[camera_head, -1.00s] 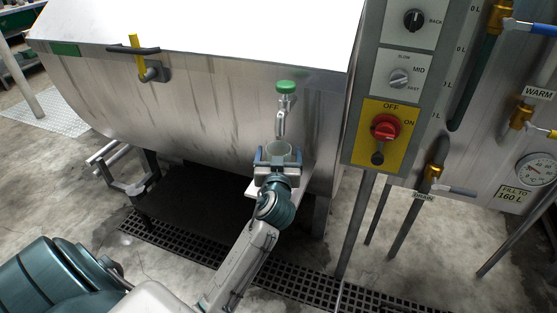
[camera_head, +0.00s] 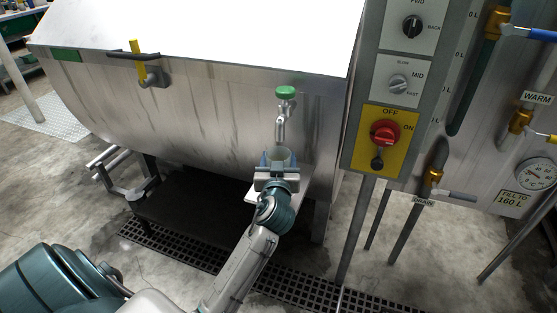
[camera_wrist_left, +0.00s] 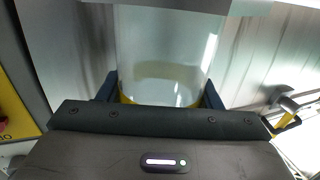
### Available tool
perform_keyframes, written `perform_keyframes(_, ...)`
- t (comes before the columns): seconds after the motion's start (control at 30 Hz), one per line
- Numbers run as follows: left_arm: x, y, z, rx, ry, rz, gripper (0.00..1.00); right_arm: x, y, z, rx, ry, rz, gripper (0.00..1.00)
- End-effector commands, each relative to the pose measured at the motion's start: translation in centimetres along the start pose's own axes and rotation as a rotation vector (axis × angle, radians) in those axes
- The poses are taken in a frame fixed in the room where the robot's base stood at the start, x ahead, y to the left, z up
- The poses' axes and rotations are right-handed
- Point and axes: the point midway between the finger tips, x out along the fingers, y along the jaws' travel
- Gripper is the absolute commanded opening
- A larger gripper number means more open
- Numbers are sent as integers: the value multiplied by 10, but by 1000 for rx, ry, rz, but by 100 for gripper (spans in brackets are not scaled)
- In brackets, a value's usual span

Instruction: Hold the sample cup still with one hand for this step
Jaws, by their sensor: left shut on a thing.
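The sample cup (camera_head: 279,157) is a clear, see-through cup under a small spout. It also shows large in the left wrist view (camera_wrist_left: 170,50), with a yellow band near its base. My left gripper (camera_head: 277,163) is shut on the cup, one dark finger on each side of it. The sample tap (camera_head: 284,105) has a green knob on top and its outlet points down at the cup's mouth. I cannot make out any liquid for certain. My right gripper is in neither view.
The large steel drum (camera_head: 200,110) stands behind the cup. A control panel (camera_head: 362,150) with a red switch (camera_head: 384,132) is close on the right, on a post. A yellow-handled latch (camera_head: 138,60) sits at the left. A floor grate (camera_head: 200,258) lies below.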

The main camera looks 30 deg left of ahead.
Motion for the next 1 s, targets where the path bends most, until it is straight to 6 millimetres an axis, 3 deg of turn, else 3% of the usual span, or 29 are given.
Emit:
perform_keyframes(0.23,0,0,0,0,0,0,35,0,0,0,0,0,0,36)
perform_keyframes(0.27,0,0,0,0,0,0,64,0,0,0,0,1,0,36)
perform_keyframes(0.37,0,0,0,0,0,0,84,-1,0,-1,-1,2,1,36)
perform_keyframes(0.73,-5,0,1,-1,-2,1,84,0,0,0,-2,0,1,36)
perform_keyframes(0.87,-23,1,2,-3,-3,1,84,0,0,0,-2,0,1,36)
perform_keyframes(1.0,-54,0,2,-5,-6,0,84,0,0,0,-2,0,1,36)
